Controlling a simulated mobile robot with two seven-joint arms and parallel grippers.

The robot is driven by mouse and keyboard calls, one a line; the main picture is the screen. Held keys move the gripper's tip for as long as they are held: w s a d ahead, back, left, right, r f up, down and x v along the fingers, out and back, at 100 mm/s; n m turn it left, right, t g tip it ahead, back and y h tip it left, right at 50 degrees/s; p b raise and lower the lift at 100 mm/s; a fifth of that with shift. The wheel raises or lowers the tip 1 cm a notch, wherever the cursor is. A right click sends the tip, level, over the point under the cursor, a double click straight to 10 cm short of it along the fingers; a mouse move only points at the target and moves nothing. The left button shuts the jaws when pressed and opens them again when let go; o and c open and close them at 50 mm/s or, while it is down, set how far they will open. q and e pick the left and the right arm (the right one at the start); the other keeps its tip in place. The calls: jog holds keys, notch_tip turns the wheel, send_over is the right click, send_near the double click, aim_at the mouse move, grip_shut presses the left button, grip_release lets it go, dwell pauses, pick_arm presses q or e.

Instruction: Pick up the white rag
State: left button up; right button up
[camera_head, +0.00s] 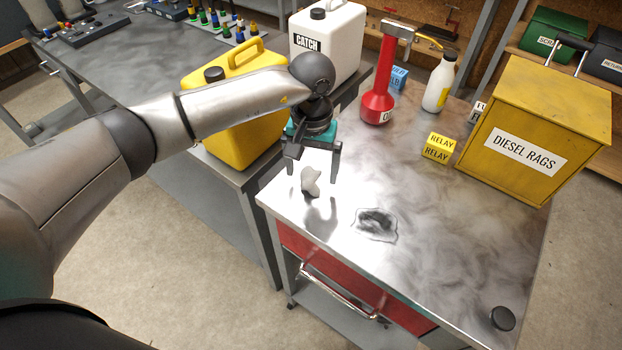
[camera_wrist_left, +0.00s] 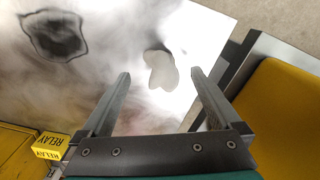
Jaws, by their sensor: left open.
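The white rag (camera_head: 311,182) is a small crumpled whitish lump near the left edge of the metal-topped bench (camera_head: 440,245). It also shows in the left wrist view (camera_wrist_left: 161,72), just ahead of the fingertips and between their lines. My left gripper (camera_head: 313,176) is open and points down over the rag, one finger on each side. In its wrist view the gripper (camera_wrist_left: 160,77) shows no contact with the rag. I cannot tell the exact height gap. My right gripper is not in view.
A flat, dark-stained cloth-like patch (camera_head: 376,224) lies right of the rag. A yellow jerrycan (camera_head: 240,125) stands close on the left.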

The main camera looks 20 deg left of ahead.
pick_arm(q)
jog(key=shift+f, duration=1.35)
jog(key=c, duration=1.4)
